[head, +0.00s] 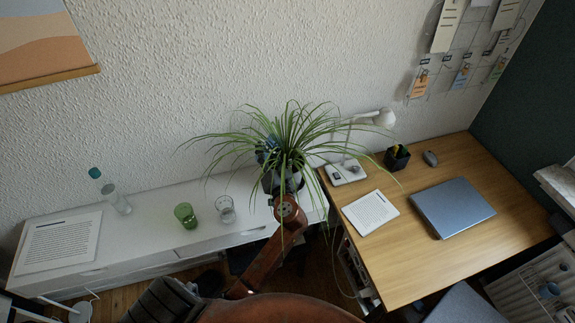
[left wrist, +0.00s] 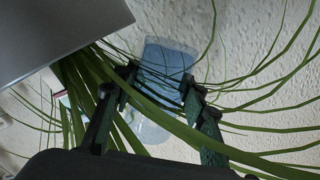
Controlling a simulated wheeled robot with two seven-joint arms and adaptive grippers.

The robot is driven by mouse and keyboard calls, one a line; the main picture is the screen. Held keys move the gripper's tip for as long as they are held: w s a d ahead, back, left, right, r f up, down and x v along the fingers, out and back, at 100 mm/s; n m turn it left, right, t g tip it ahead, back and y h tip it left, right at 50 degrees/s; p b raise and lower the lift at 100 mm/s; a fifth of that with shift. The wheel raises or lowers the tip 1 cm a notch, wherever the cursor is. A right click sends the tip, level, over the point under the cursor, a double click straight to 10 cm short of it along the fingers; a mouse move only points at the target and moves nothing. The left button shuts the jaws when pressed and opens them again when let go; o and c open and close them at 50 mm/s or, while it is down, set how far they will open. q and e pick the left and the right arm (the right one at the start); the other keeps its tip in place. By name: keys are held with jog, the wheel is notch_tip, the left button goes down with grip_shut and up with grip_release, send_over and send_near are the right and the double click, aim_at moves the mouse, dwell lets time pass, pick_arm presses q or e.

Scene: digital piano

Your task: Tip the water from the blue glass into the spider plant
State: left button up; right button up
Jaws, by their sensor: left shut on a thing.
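The spider plant (head: 290,140) stands at the right end of the white sideboard, its long leaves spreading wide. My left gripper (head: 271,160) is among the leaves, partly hidden by them. In the left wrist view its two fingers (left wrist: 160,92) are shut on the blue glass (left wrist: 168,62), a translucent tumbler. Leaves cross in front of the glass and fingers. A grey block-like surface (left wrist: 60,30), probably the plant's pot, is close by at upper left. I cannot tell the glass's exact tilt or its water level. My right gripper is not in view.
On the sideboard (head: 155,222) stand a green glass (head: 186,215), a clear glass (head: 226,209), a bottle (head: 111,191) and a printed sheet (head: 58,242). The wooden desk (head: 420,265) at right holds a laptop (head: 452,207), a tablet (head: 370,212) and a lamp (head: 382,118).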

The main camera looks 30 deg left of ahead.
pick_arm(q)
jog(key=n+b, duration=0.1)
jog(key=b, duration=0.1)
jog(key=s+a+n+b, duration=0.1)
jog(key=n, duration=0.1)
jog(key=s+n+b, duration=0.1)
jog(key=n+b, duration=0.1)
jog(key=shift+a+b, duration=0.3)
jog(key=shift+a, duration=0.1)
jog(key=shift+s+a+n+b, duration=0.25)
jog(key=shift+a+n+b, duration=0.05)
jog(key=shift+n+b, duration=0.75)
jog(key=shift+r+n, duration=0.25)
jog(key=shift+r, duration=0.05)
notch_tip(320, 180, up, 5)
jog(key=p, duration=0.4)
jog(key=shift+s+f, duration=0.1)
jog(key=shift+f, duration=0.1)
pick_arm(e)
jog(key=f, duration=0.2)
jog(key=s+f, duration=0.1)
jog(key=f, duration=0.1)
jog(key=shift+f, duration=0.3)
pick_arm(q)
jog(key=shift+f, duration=0.1)
